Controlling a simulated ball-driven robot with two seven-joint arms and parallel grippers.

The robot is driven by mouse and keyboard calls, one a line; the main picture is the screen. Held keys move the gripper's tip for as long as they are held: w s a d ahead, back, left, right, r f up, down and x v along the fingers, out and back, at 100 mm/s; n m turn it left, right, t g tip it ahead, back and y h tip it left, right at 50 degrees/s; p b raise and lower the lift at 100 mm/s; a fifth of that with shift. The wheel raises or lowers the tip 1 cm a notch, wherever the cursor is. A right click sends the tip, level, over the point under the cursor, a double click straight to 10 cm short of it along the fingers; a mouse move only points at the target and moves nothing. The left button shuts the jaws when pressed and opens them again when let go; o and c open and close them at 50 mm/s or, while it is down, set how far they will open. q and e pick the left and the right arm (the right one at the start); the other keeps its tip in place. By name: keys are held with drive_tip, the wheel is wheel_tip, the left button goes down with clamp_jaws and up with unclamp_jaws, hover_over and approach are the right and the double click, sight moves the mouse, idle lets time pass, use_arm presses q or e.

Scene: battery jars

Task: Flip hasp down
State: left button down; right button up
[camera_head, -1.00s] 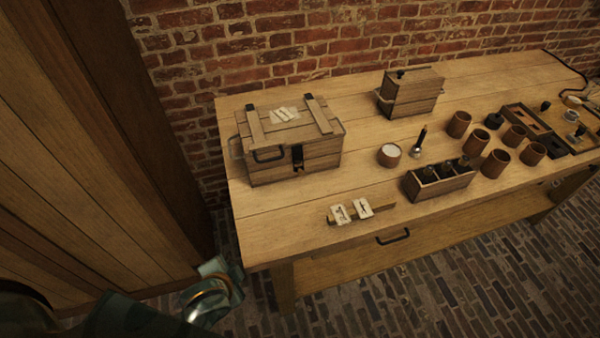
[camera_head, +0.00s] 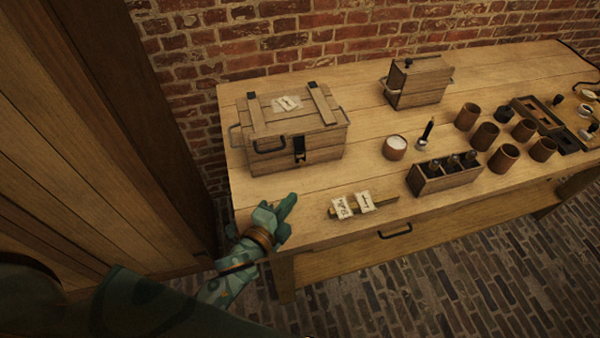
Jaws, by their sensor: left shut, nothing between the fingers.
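A wooden crate (camera_head: 325,143) with a closed slatted lid stands at the left end of the table. A dark metal hasp (camera_head: 300,149) is on its front face, right of a dark handle. It is too small to tell exactly how its flap lies. My left gripper (camera_head: 288,203) is shut and empty, over the table's front left corner, in front of the crate and below the hasp in the picture. It is apart from the crate. My right gripper is not in view.
The table (camera_head: 300,200) has clear wood between gripper and crate. A strip with paper cards (camera_head: 352,205) lies to the right. A bottle rack (camera_head: 445,177), a white-filled cup (camera_head: 395,147), a smaller box (camera_head: 415,84) and several brown jars (camera_head: 504,158) stand further right.

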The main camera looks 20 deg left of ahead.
use_arm(q)
drive_tip(key=b+x, duration=0.1)
drive_tip(key=x, duration=0.6)
drive_tip(key=shift+w+f, duration=0.15)
drive_tip(key=shift+w, duration=0.1)
drive_tip(key=shift+w+a+f, duration=0.1)
drive_tip(key=shift+w+a, duration=0.25)
drive_tip(key=shift+w, duration=0.15)
drive_tip(key=shift+w+a+f, duration=0.15)
drive_tip(key=shift+w+a, duration=0.2)
drive_tip(key=shift+w, duration=0.15)
drive_tip(key=shift+w+a+f, duration=0.15)
drive_tip(key=shift+w+a, duration=0.25)
drive_tip(key=shift+w, duration=0.1)
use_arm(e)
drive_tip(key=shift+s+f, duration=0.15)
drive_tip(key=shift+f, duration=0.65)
